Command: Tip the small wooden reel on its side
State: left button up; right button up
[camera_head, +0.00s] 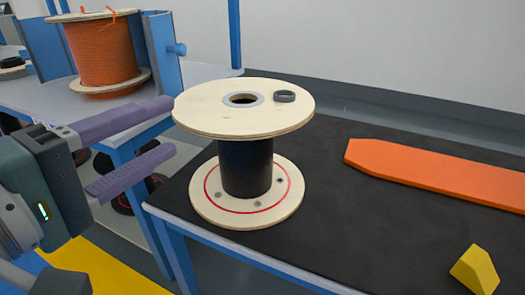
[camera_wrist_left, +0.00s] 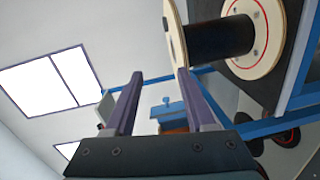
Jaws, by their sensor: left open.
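The small wooden reel (camera_head: 245,168) stands upright on the black-topped table, with pale round flanges, a black core and a red ring on its lower flange. In the left wrist view the reel (camera_wrist_left: 222,38) appears sideways, at the upper right. My left gripper (camera_head: 168,126) is open and empty, left of the reel. Its upper finger tip is close to the left edge of the top flange; I cannot tell whether they touch. In the left wrist view one finger of the gripper (camera_wrist_left: 160,74) overlaps that flange's edge. My right gripper is not in view.
An orange board (camera_head: 430,172) and a yellow block (camera_head: 474,270) lie right on the black table top (camera_head: 345,225). A large orange-wound reel (camera_head: 102,50) stands on another table behind left.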

pick_arm(q)
jog(key=n+t+b, duration=0.1)
jog(key=b, duration=0.2)
send_near(200, 132)
jog(key=d, duration=0.1)
jog(key=shift+n, duration=0.5)
jog(key=x, duration=0.4)
jog(key=b+x, duration=0.1)
jog(key=x, duration=0.3)
jog(key=a+b+x, duration=0.1)
jog(key=x, duration=0.2)
jog(key=shift+w+d+f, duration=0.15)
jog(key=shift+w+d, duration=0.05)
jog(key=shift+w, duration=0.35)
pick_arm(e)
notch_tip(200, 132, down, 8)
pick_arm(q)
jog(key=shift+c, duration=0.2)
grip_shut()
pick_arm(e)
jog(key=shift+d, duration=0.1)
pick_arm(q)
jog(key=shift+r, duration=0.2)
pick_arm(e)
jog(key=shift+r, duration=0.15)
